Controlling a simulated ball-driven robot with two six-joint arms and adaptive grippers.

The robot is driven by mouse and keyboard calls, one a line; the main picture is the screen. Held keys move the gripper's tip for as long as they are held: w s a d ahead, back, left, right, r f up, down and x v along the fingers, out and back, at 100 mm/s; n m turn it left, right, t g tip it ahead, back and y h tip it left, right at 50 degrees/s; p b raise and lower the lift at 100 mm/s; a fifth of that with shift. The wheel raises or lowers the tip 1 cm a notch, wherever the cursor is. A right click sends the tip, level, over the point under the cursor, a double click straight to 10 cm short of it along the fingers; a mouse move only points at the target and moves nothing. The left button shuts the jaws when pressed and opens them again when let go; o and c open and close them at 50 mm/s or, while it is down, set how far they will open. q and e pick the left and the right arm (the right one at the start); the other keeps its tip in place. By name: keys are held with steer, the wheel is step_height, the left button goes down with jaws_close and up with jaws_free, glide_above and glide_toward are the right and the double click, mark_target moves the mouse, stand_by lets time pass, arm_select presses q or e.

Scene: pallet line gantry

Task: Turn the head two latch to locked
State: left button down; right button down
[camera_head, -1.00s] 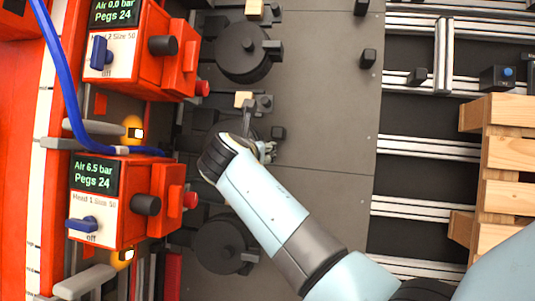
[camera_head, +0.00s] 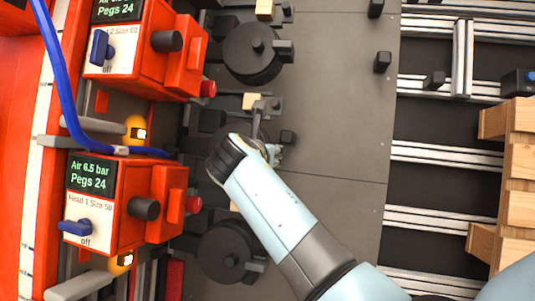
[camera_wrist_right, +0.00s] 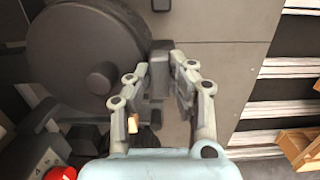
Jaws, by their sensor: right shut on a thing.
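In the right wrist view, a large dark round latch disc (camera_wrist_right: 85,55) has a raised hub. A dark block-shaped handle (camera_wrist_right: 160,75) stands at its right side. My right gripper (camera_wrist_right: 172,62) has its fingers on either side of this handle and is shut on it. In the head view my right gripper (camera_head: 270,152) points down beside a dark disc that it and my wrist partly cover. The handle is hidden there. My left gripper is not in view.
Other round dark discs lie above (camera_head: 250,62) and below (camera_head: 222,262). The head 1 unit (camera_head: 120,205) reads 6.5 bar. A blue hose (camera_head: 50,70) runs down the left. Small dark blocks stand on the grey plate (camera_head: 335,95). Rails and a wooden pallet (camera_head: 520,150) are at right.

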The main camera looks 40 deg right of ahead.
steer(key=shift+m, duration=0.4)
steer(key=shift+r+m+p, duration=0.1)
steer(key=shift+m+p, duration=0.75)
steer(key=shift+m, duration=0.05)
steer(key=shift+m+g+p, duration=0.3)
steer(key=shift+m+p, duration=0.1)
steer(key=shift+m, duration=0.6)
steer(key=m, duration=0.2)
steer(key=shift+m+p, duration=0.35)
steer(key=shift+m, duration=0.05)
steer(key=m, duration=0.5)
steer(key=shift+s+f+m+g, duration=0.1)
steer(key=shift+f+m+g, duration=0.1)
steer(key=shift+m+g, duration=0.2)
steer(key=m, duration=0.5)
steer(key=shift+f+m, duration=0.1)
steer(key=shift+m, duration=0.3)
